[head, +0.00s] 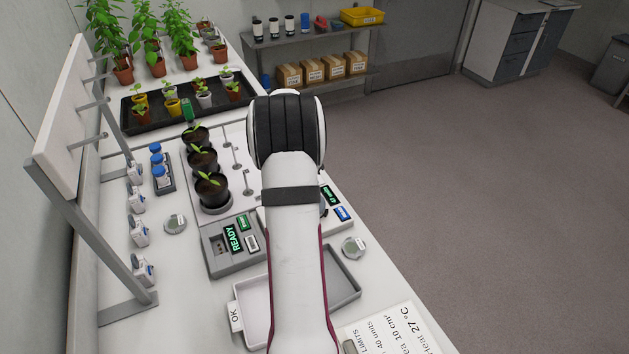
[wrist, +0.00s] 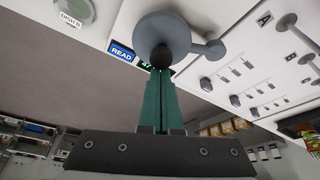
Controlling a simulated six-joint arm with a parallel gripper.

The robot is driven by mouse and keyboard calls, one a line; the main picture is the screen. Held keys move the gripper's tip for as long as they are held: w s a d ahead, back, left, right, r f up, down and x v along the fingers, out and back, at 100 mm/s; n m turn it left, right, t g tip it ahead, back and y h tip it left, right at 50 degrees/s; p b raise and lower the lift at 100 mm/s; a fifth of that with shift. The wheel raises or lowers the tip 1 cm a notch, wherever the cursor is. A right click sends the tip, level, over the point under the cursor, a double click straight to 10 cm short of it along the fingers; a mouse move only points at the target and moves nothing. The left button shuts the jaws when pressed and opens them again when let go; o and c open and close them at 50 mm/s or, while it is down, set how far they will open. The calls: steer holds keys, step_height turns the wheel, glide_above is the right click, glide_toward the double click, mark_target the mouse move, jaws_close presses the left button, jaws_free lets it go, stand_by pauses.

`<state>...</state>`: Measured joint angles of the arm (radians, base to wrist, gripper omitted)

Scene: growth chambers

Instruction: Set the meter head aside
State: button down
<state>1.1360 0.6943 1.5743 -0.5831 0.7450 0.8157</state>
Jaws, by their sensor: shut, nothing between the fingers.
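The meter head appears to be the grey disc (wrist: 178,38) with a dark round knob (wrist: 162,57) in the wrist view, beside the blue READ button (wrist: 121,52) and a green display partly covered by my fingers. My gripper (wrist: 161,72) has its green fingers together and empty, with the tips at or just short of the knob; I cannot tell whether they touch. The meter's display (head: 331,195) and READ button (head: 344,213) show to the right of my arm.
Dark pots with seedlings (head: 212,190) stand left of my arm, near a READY box (head: 222,254). A tray marked OK (head: 256,306) and a grey tray (head: 345,283) lie in front, partly behind my arm. A labelled round dish (head: 354,247) sits near the bench's right edge.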

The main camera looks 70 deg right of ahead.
steer(key=a+m, duration=0.1)
steer(key=w+a+m+g, duration=0.1)
steer(key=m, duration=0.1)
steer(key=shift+a+m+y, duration=0.15)
steer(key=shift+m+y, duration=0.15)
steer(key=m, duration=0.1)
steer(key=w+a+m, duration=0.1)
steer(key=shift+a+m+g+y, duration=0.2)
steer(key=shift+m+g+y, duration=0.1)
steer(key=shift+m+g, duration=0.1)
steer(key=shift+w+a+m+g+y, duration=0.25)
steer(key=shift+w+a+m, duration=0.3)
steer(key=shift+w+m, duration=0.4)
steer(key=shift+w+a+m+g+y, duration=0.15)
steer(key=shift+w+a+m+y, duration=0.3)
steer(key=shift+m, duration=0.8)
steer(key=shift+w, duration=0.2)
